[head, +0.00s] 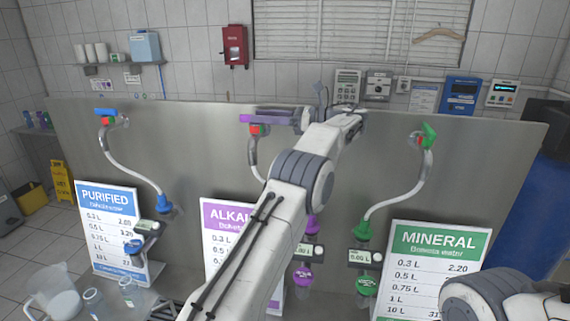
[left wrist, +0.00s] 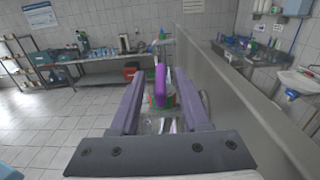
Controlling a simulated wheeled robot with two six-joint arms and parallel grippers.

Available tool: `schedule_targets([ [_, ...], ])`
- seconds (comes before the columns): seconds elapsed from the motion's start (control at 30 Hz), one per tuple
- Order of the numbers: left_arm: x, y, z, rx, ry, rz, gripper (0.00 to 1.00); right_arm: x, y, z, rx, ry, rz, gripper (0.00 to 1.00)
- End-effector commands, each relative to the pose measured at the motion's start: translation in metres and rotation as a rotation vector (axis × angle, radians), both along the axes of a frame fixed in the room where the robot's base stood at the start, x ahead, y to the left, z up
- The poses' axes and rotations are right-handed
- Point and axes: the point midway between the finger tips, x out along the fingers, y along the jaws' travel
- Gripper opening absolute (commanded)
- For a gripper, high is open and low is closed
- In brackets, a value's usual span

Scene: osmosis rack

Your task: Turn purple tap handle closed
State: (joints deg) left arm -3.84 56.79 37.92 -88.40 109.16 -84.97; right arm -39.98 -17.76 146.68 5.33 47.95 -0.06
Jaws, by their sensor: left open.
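The purple tap handle (head: 246,118) sits at the top of the middle tap, above a small red and green block (head: 256,130). In the left wrist view the purple handle (left wrist: 160,86) shows upright between the two fingers, with a gap on each side. My left gripper (head: 268,115) is open and reaches leftward along the steel panel at the handle; I cannot tell whether a finger touches it. My left arm hides much of the purple tap's hose and the ALKALINE sign (head: 226,217). My right gripper is not in view; only part of my right arm shows at the lower right.
The blue tap handle (head: 105,112) is to the left and the green tap handle (head: 430,135) to the right on the same steel panel (head: 195,125). PURIFIED (head: 105,225) and MINERAL (head: 435,260) signs stand below. Glass jars (head: 92,300) stand at the lower left.

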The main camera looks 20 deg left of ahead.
Motion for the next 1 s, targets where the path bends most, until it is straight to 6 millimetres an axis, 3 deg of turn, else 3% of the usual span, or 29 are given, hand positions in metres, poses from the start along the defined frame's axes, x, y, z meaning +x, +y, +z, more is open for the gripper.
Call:
schedule_targets([
  [0.47, -0.004, -0.001, 0.0, -0.002, 0.003, -0.109, 0.46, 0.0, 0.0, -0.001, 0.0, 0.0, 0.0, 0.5],
  [1.0, -0.012, 0.0, -0.002, 0.0, -0.001, -0.432, 0.46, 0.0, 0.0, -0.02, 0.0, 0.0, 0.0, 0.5],
])
